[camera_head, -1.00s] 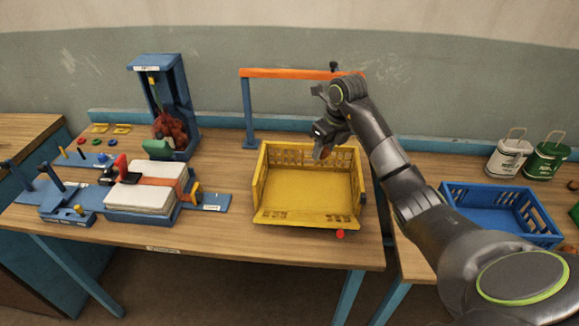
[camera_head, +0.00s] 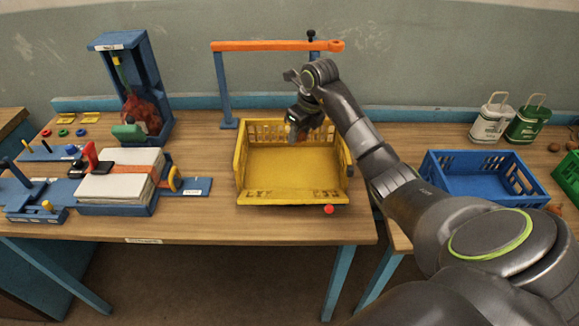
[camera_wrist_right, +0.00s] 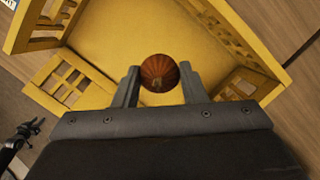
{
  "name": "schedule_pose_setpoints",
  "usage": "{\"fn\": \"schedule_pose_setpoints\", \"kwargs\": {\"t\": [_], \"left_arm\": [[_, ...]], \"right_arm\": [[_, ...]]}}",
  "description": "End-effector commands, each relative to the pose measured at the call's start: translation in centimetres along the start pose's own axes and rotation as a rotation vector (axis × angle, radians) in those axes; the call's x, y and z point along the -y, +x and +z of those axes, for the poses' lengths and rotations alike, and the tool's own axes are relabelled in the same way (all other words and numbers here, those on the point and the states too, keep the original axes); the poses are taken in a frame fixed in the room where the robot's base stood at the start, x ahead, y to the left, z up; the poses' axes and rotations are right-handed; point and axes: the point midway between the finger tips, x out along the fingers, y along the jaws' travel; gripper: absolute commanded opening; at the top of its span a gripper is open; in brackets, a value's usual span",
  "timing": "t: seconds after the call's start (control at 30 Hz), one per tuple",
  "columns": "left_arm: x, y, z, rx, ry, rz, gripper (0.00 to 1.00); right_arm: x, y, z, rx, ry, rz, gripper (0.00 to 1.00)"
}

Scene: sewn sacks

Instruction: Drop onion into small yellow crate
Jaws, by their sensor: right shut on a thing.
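A round brown onion (camera_wrist_right: 159,73) sits between the fingers of my right gripper in the right wrist view. My right gripper (camera_head: 297,132) is shut on it and hangs over the back part of the yellow crate (camera_head: 293,173) in the head view. The crate floor shows bare and yellow in both views, and the crate (camera_wrist_right: 118,33) fills the area beyond the fingers in the right wrist view. In the head view the onion is mostly hidden by the gripper. My left gripper is not seen in the head view.
A blue crate (camera_head: 476,181) stands to the right, with two canisters (camera_head: 492,122) behind it. A blue stand with an orange bar (camera_head: 276,46) rises behind the yellow crate. A stack of white sacks (camera_head: 119,186) and a blue frame (camera_head: 134,84) stand left.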

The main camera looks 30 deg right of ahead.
Motion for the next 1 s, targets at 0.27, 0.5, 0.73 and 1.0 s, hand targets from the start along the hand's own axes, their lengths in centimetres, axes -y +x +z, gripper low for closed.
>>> {"fn": "schedule_pose_setpoints", "kwargs": {"t": [0.27, 0.5, 0.73, 1.0], "left_arm": [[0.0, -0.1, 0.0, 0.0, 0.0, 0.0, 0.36], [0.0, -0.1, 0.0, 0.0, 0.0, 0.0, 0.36], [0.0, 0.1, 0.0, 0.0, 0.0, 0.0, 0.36], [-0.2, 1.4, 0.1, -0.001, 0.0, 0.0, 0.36]], "right_arm": [[0.0, -0.1, 0.0, 0.0, 0.0, 0.0, 0.5], [0.0, -0.1, 0.0, 0.0, 0.0, 0.0, 0.64], [0.0, -0.6, 0.1, 0.002, 0.0, -0.001, 0.64], [0.2, -5.5, 0.1, 0.006, -0.001, -0.006, 0.64]]}}
